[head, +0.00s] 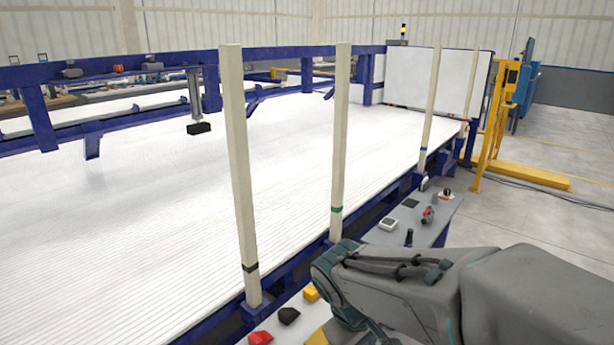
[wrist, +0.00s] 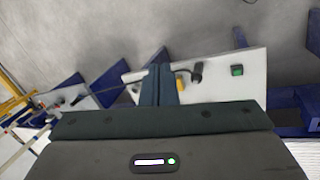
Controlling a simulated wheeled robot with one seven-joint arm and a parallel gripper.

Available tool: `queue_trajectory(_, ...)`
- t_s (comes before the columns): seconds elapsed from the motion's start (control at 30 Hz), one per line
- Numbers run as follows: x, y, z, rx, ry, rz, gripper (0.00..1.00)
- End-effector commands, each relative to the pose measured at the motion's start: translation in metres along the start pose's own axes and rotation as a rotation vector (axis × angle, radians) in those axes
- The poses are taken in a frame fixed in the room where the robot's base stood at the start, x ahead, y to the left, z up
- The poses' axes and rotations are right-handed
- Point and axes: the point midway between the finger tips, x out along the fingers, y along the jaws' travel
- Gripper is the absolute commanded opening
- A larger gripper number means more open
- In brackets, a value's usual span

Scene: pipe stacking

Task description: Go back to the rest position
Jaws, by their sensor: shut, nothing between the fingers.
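My gripper (wrist: 158,88) shows in the wrist view with its two dark fingers together and nothing between them. It is over the edge of a pale side shelf (wrist: 222,92) and touches nothing that I can make out. In the head view my grey arm covers the lower right, and the gripper itself cannot be made out there. A wide bed of white pipes (head: 120,230) lies flat to the left of the arm.
Upright beige posts (head: 238,170) line the bed's near side. The side shelf (head: 448,212) bears a red piece (head: 260,338), a black piece (head: 288,315), a yellow piece (head: 311,293) and a white device (head: 388,224). A yellow stand (head: 490,130) is beyond.

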Motion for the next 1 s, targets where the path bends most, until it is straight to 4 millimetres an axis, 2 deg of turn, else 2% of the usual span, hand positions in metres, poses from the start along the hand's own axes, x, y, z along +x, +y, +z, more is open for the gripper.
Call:
queue_trajectory(0.03, -0.029, 0.014, 0.012, 0.080, 0.014, -0.028, 0.00)
queue_trajectory(0.1, -0.048, 0.023, 0.026, 0.183, 0.034, -0.070, 0.00)
queue_trajectory(0.3, -0.095, 0.040, 0.057, 0.448, 0.098, -0.173, 0.00)
queue_trajectory(0.4, -0.109, 0.045, 0.067, 0.542, 0.124, -0.209, 0.00)
queue_trajectory(0.5, -0.117, 0.048, 0.072, 0.598, 0.142, -0.231, 0.00)
queue_trajectory(1.0, -0.117, 0.048, 0.072, 0.598, 0.142, -0.231, 0.00)
